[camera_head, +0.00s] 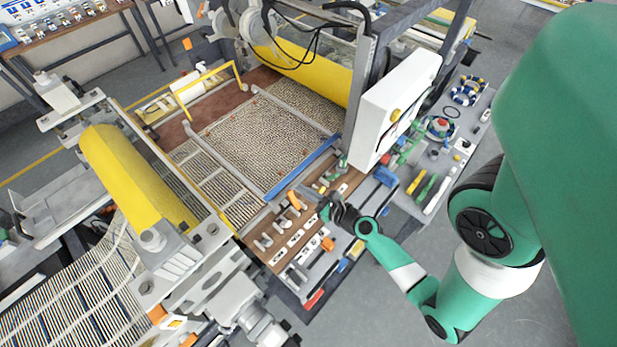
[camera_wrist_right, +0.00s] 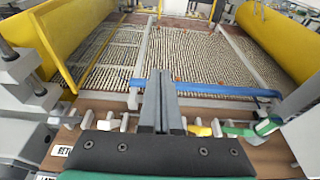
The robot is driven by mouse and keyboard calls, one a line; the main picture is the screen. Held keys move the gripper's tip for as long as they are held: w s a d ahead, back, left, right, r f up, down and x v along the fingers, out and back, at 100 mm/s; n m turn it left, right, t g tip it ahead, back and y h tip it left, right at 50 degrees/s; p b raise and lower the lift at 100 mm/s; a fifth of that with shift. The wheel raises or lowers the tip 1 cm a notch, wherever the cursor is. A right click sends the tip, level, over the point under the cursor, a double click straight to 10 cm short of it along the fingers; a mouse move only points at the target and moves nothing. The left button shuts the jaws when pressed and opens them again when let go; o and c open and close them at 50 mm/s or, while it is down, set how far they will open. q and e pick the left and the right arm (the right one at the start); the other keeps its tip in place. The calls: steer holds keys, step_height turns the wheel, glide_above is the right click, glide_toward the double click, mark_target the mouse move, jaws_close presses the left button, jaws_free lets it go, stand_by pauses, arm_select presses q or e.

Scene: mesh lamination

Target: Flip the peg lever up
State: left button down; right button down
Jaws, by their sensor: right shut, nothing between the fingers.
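A brown control panel (camera_head: 283,262) at the near edge of the mesh machine carries a row of small levers and labels. Several pale levers (camera_head: 265,243) stand on its left part, with an orange lever (camera_head: 294,200) farther along. I cannot tell which one is the peg lever. My right gripper (camera_head: 326,207) is over the right part of the panel. In the right wrist view its fingers (camera_wrist_right: 161,82) are shut and empty, pointing toward the blue bar. They hide the middle of the lever row; pale levers (camera_wrist_right: 106,121) show left of them, yellow (camera_wrist_right: 199,128) and green (camera_wrist_right: 267,125) ones right.
A blue bar (camera_head: 300,168) borders the mesh bed (camera_head: 262,131) beyond the panel. Yellow rollers (camera_head: 130,180) flank the bed. A white control box (camera_head: 392,108) stands close to the right gripper. Tools and hose coils (camera_head: 466,92) lie on the right-hand bench.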

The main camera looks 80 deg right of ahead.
steer(key=r, duration=0.3)
steer(key=s+r, duration=0.1)
steer(key=shift+a+r, duration=0.2)
steer(key=shift+a, duration=0.15)
